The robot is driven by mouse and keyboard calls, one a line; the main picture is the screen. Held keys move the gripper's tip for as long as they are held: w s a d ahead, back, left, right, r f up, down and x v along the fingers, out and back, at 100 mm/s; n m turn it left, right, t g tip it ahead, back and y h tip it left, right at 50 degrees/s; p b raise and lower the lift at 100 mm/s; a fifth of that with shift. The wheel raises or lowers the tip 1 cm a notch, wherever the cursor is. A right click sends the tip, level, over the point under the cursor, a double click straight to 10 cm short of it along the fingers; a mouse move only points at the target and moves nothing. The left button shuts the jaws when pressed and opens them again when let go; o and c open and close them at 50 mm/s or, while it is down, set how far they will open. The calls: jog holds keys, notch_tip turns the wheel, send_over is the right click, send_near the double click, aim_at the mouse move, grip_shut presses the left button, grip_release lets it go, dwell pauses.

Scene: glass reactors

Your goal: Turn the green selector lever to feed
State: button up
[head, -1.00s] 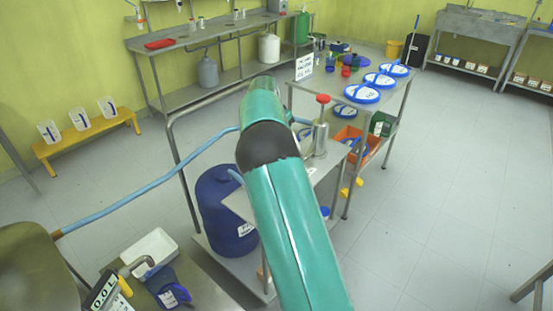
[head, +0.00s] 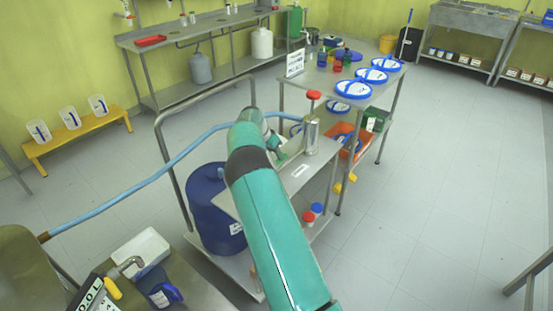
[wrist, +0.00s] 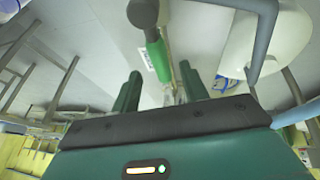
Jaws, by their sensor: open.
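My gripper (wrist: 161,70) is open, with one green finger on each side of the lever's lower part. I cannot tell whether either finger touches it. In the head view my arm reaches over the steel cart, and its end is close to the steel cylinder with a red knob (head: 312,130). The lever cannot be made out clearly there, and no feed marking is readable.
A blue drum (head: 215,212) stands on the cart's lower shelf. A blue hose (head: 140,185) runs past the cart's rail (head: 165,145). A table with blue-rimmed lids (head: 351,88) stands behind. A pale rounded vessel (wrist: 295,45) shows in the wrist view.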

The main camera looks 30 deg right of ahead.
jog(key=shift+x, duration=1.7)
jog(key=shift+c, duration=0.2)
grip_shut()
